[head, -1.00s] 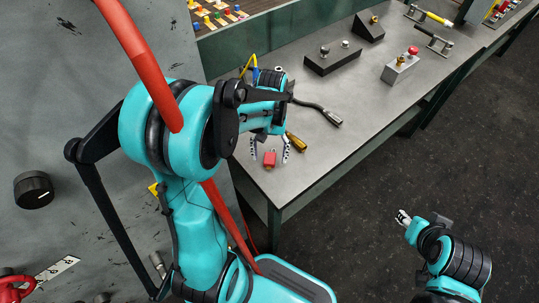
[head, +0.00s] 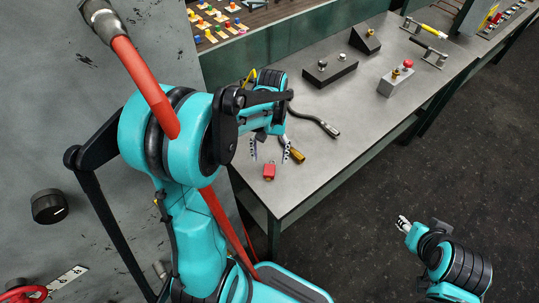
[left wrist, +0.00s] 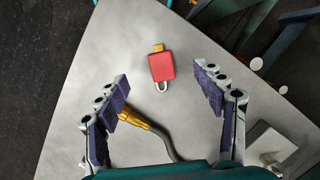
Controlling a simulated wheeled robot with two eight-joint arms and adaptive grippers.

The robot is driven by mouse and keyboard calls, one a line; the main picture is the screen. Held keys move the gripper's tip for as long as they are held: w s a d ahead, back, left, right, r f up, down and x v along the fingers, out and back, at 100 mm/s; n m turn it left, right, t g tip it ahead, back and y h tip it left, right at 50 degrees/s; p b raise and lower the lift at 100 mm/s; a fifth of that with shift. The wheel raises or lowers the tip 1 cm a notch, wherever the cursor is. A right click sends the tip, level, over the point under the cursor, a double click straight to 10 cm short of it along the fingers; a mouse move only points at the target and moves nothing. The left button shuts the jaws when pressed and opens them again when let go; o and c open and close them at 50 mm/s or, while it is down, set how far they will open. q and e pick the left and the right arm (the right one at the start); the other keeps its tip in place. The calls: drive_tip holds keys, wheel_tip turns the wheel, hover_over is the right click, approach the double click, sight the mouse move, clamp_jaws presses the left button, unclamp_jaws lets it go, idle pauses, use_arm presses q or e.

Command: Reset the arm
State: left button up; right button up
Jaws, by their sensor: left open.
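My left gripper (head: 269,150) is open and empty above the near end of the grey metal table. In the left wrist view its two fingers (left wrist: 167,105) are spread wide. A red padlock (head: 269,171) lies on the table in front of the fingertips; in the left wrist view the padlock (left wrist: 161,66) lies between and beyond them, touching neither.
On the table (head: 300,190) stand a dark block with knobs (head: 330,70), a grey box with a red button (head: 396,80) and a black wedge (head: 365,40). A black cable (head: 318,124) lies near my left gripper. A grey panel with a black knob (head: 49,207) is at left.

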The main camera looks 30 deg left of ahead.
idle(0.3)
use_arm(q)
drive_tip(key=s+d+r+m+t+y, duration=0.1)
drive_tip(key=s+d+r+m+t, duration=0.3)
drive_tip(key=s+d+r+t, duration=0.3)
drive_tip(key=shift+r+t, duration=0.95)
drive_tip(key=shift+t, duration=0.35)
drive_tip(key=shift+s+d, duration=0.1)
